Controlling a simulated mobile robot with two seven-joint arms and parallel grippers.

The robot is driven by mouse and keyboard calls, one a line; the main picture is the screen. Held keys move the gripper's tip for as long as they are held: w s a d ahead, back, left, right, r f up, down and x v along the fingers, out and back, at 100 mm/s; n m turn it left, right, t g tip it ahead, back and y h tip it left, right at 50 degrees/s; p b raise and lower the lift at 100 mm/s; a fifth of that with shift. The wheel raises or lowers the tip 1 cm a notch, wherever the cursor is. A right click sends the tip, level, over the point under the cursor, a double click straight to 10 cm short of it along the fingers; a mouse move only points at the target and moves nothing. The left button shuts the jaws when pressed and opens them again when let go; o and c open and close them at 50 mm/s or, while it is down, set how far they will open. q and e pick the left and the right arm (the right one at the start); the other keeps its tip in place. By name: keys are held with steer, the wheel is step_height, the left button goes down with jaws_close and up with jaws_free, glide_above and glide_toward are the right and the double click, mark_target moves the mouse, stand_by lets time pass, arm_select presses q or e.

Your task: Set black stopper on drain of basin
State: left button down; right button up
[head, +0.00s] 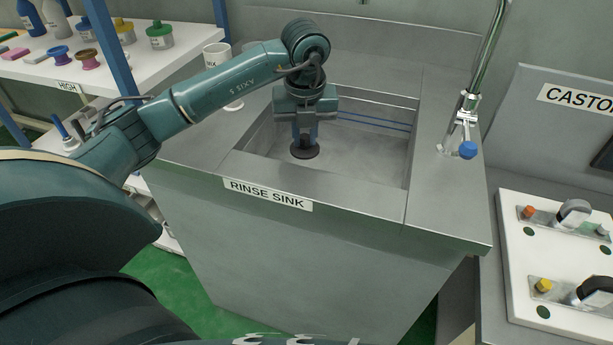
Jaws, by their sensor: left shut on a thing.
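The black stopper (305,151) is a dark round disc with a short upright part. My left gripper (304,136) points down into the basin (370,160) of the rinse sink and is shut on the stopper. The stopper is near the left front part of the basin, over its grey floor. I cannot tell whether it touches the floor. The drain does not show; the stopper and gripper may cover it. My right gripper is not in view.
A tap with a blue knob (467,150) stands on the right sink rim. A white cup (217,56) stands at the left rim. Shelves with bottles and spools are at the left. A white panel with castors (560,265) is at the right.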

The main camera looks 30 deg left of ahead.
arm_select(q)
step_height(320, 180, down, 7)
steer(key=shift+f+b, duration=0.15)
steer(key=shift+b, duration=0.2)
steer(key=shift+f, duration=0.2)
steer(key=c, duration=1.3)
jaws_free()
steer(key=shift+r, duration=0.1)
